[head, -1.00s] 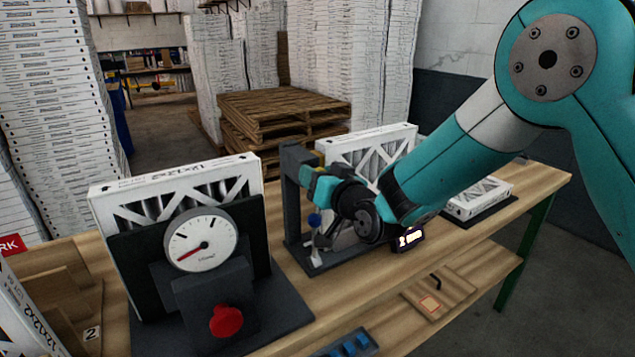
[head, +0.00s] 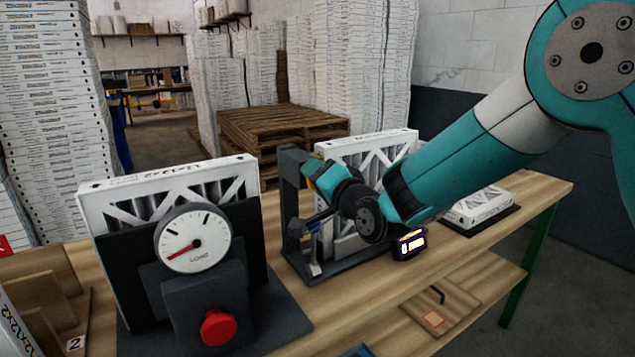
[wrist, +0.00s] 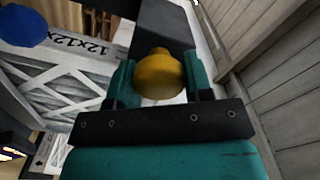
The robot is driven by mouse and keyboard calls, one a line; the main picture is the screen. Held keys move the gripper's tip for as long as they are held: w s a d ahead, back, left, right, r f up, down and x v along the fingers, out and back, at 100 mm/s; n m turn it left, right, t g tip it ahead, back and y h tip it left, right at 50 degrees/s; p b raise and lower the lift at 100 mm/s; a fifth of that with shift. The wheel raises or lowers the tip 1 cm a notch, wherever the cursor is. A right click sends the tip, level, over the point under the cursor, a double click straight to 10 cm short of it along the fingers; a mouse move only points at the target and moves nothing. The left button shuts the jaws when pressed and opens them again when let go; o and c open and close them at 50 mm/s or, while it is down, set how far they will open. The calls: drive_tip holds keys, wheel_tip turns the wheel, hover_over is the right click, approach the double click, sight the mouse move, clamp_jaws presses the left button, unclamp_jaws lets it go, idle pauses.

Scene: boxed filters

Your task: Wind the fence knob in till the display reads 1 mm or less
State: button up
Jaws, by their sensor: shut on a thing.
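The yellow fence knob (wrist: 158,75) sits between the two teal fingers of my gripper (wrist: 160,82) in the wrist view. The fingers are shut on its sides. In the head view my gripper (head: 322,180) is at the dark fixture (head: 291,190) on the bench and hides most of the knob. The small lit display (head: 411,244) stands at the front of the fixture. It seems to read 0 mm, though the digits are small and blurred. A white filter (head: 365,150) stands upright behind my gripper.
A dial gauge (head: 195,240) with a red button (head: 219,327) stands on the left of the bench, before another filter. A flat filter (head: 478,206) lies on the right. Pallets (head: 285,130) are behind.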

idle(0.3)
drive_tip(key=o, duration=0.9)
drive_tip(key=shift+c, duration=0.2)
drive_tip(key=shift+s, duration=0.1)
drive_tip(key=b+v, duration=0.6)
drive_tip(key=v, duration=1.1)
drive_tip(key=shift+d, duration=0.2)
drive_tip(key=shift+s, duration=0.15)
